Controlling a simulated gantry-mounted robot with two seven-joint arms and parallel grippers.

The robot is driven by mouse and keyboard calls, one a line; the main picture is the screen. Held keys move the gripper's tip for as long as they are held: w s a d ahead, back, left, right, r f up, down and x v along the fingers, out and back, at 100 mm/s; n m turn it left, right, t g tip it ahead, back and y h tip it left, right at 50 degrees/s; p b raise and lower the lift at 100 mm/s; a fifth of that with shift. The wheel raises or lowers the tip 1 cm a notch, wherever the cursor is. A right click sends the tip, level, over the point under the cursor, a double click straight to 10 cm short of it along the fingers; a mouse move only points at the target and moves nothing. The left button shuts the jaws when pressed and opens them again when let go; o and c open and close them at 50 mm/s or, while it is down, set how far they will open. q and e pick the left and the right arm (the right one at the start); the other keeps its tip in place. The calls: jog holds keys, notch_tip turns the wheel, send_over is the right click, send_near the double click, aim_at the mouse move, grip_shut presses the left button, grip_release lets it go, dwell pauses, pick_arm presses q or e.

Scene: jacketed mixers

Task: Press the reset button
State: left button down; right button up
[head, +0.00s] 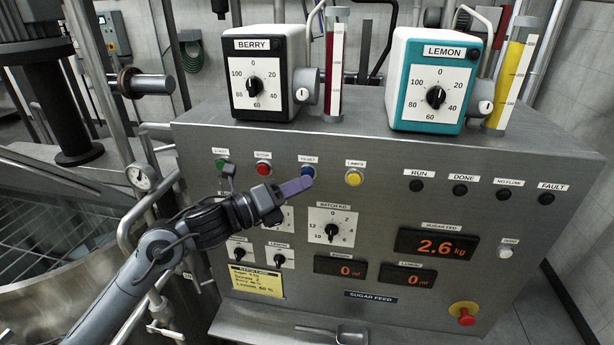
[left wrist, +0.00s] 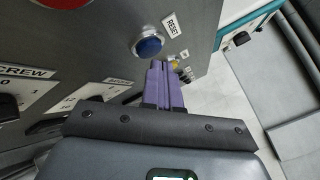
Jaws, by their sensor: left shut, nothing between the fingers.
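The blue reset button (head: 307,171) sits in a metal ring on the grey control panel, under a small label. In the left wrist view the reset button (left wrist: 149,46) stands just beyond the fingertips, beside its RESET label (left wrist: 172,24). My left gripper (head: 306,182) has purple fingers, shut and empty, with the tips just below the button. In the left wrist view the shut fingers (left wrist: 161,66) point toward the panel near the button's lower edge. I cannot tell whether they touch it. My right gripper is not in view.
A green button (head: 220,164), a red button (head: 263,169) and a yellow button (head: 354,178) share the row. Dials and displays lie below. A red emergency knob (head: 465,315) is at lower right. The BERRY box (head: 257,72) and LEMON box (head: 432,80) stand on top.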

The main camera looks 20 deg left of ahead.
pick_arm(q)
jog(key=shift+s, duration=0.3)
jog(key=shift+d, duration=0.1)
jog(key=s, duration=0.1)
jog(key=s+b, duration=0.1)
jog(key=s, duration=0.3)
jog(key=shift+d, duration=0.35)
dwell(0.7)
